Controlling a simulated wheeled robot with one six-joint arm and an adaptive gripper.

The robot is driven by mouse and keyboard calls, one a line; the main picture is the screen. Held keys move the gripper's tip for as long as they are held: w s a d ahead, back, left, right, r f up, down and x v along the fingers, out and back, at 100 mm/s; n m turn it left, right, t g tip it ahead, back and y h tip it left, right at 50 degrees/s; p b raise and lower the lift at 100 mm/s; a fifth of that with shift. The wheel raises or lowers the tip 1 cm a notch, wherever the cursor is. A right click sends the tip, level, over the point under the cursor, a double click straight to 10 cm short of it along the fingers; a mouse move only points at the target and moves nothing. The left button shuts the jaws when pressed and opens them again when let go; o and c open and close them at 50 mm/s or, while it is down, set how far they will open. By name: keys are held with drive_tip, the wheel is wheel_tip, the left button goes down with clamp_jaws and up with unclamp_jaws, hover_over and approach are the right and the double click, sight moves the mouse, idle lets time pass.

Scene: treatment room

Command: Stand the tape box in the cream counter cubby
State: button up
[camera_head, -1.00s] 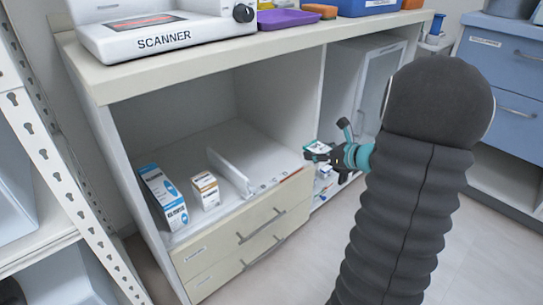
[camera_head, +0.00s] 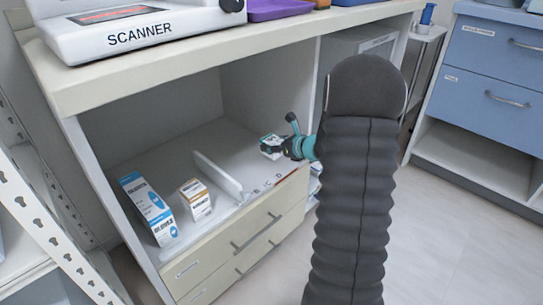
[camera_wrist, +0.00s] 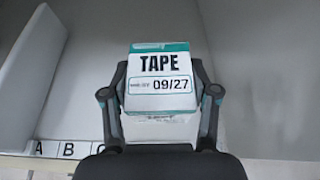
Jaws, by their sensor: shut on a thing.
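The tape box (camera_wrist: 158,80) is white with teal edges and reads TAPE and 09/27 in the wrist view. My gripper (camera_head: 279,148) is shut on it, one finger on each side. In the head view the tape box (camera_head: 268,142) is small and partly hidden by the gripper, at the right part of the cubby opening. The cream counter cubby (camera_head: 150,163) is open at the front, with a pale floor and a low white divider (camera_head: 218,175). Letters A, B, C and D run along its front edge. I cannot tell whether the box touches the floor.
A blue and white box (camera_head: 148,208) and a brown and white box (camera_head: 195,199) stand left of the divider. Drawers (camera_head: 240,250) lie below and a scanner (camera_head: 140,30) sits on the countertop. The floor right of the divider looks free. A perforated rack post stands at left.

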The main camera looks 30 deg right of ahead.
sight(272, 163)
drive_tip(key=shift+w+a+f, duration=0.2)
drive_tip(key=shift+w+f, duration=0.15)
drive_tip(key=shift+w, duration=0.05)
drive_tip(key=shift+f+b, duration=0.45)
drive_tip(key=shift+f, duration=1.45)
drive_tip(key=shift+f, duration=0.25)
drive_tip(key=o, duration=1.3)
drive_tip(key=shift+r, duration=0.1)
drive_tip(key=shift+o, duration=0.2)
